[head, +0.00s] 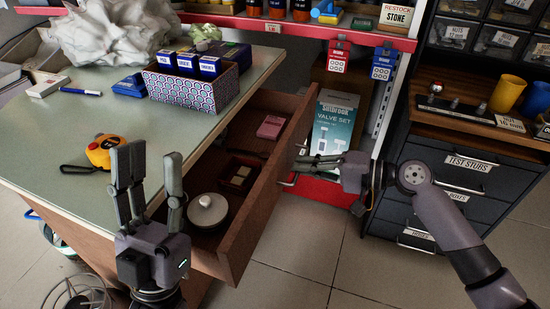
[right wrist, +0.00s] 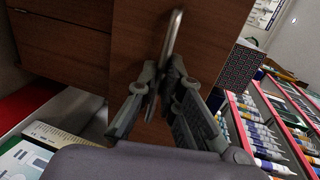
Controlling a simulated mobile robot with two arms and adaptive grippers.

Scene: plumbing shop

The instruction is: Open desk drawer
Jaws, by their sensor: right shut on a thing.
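The desk drawer (head: 262,192) is wooden and stands pulled out of the desk (head: 130,207), with its inside showing in the head view. Inside it lie a pink box (head: 271,127), a small brown tray (head: 240,174) and a round white-topped object (head: 207,211). My right gripper (head: 300,165) is at the drawer's front, shut on the metal handle (head: 289,181). In the right wrist view the handle (right wrist: 172,38) runs up from between the fingers (right wrist: 162,85) against the wooden front. My left gripper (head: 146,165) is open and empty, upright beside the desk's top edge.
On the desk top are a yellow tape measure (head: 104,150), a patterned box (head: 192,90) of blue-labelled packs and crumpled paper (head: 115,32). A dark cabinet (head: 460,180) labelled "test stubs" stands at right. A valve set box (head: 335,120) stands behind the right gripper. Tiled floor (head: 320,250) is free in front.

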